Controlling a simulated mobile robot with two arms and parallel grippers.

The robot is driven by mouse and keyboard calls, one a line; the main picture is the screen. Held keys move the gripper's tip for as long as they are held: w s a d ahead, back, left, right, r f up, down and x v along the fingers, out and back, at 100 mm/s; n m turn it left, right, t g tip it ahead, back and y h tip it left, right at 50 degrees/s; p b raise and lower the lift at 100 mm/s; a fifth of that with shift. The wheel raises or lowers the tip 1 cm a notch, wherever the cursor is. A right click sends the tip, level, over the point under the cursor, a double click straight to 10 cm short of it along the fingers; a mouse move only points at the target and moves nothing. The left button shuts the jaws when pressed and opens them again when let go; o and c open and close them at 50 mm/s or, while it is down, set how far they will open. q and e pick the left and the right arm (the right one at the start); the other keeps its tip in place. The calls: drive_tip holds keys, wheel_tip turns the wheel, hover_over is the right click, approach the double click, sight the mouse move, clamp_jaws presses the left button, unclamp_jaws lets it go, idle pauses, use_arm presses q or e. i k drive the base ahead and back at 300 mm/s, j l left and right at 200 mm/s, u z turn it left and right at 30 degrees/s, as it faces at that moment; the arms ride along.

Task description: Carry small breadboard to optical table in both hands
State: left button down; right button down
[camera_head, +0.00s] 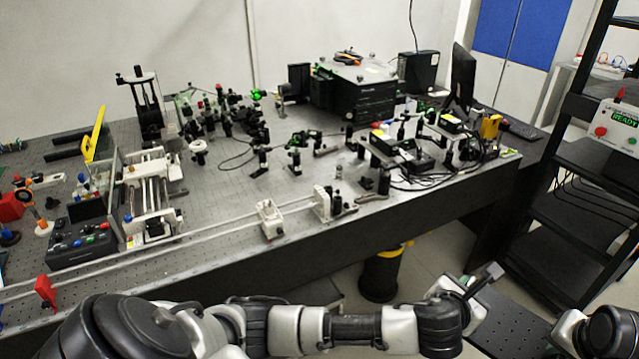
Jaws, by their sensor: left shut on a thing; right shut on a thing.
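The small breadboard (508,318) is a dark flat plate with rows of holes at the bottom right of the head view. It is held in front of the optical table (330,225), lower in the picture and apart from its front edge. My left gripper (474,287) is shut on its left side, with the arm reaching across from the left. My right gripper (556,329) is shut at its right side. The plate's near edge is cut off by the frame, and the grippers' contact points are partly hidden.
The optical table is crowded with optics, cables, a black box instrument (357,95) and a monitor (462,75). Bare patches show near its middle and front. A black rack (575,215) stands at right. A black and yellow cylinder (380,276) stands under the table.

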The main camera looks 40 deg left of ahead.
sight(237, 206)
drive_tip(key=z, duration=0.5)
drive_tip(key=i+j+z, duration=0.1)
drive_tip(key=z, duration=0.35)
drive_tip(key=j+z, duration=0.15)
drive_tip(key=z, duration=0.35)
drive_tip(key=j+z, duration=0.15)
drive_tip(key=z, duration=0.3)
drive_tip(key=i+j+z, duration=0.1)
drive_tip(key=z, duration=0.4)
drive_tip(key=j+z, duration=0.1)
drive_tip(key=z, duration=0.65)
drive_tip(key=k+j+z, duration=0.1)
drive_tip(key=z, duration=1.4)
drive_tip(key=k+z, duration=0.15)
drive_tip(key=z, duration=0.6)
drive_tip(key=k+z, duration=0.1)
drive_tip(key=z, duration=0.65)
drive_tip(key=l+z, duration=0.1)
drive_tip(key=z, duration=0.65)
drive_tip(key=k+l+z, duration=0.1)
drive_tip(key=z, duration=0.65)
drive_tip(key=l+z, duration=0.15)
drive_tip(key=z, duration=0.6)
drive_tip(key=l+z, duration=0.15)
drive_tip(key=z, duration=0.2)
drive_tip(key=i+l+z, duration=0.1)
drive_tip(key=z, duration=0.25)
drive_tip(key=i+l+z, duration=0.1)
drive_tip(key=z, duration=0.3)
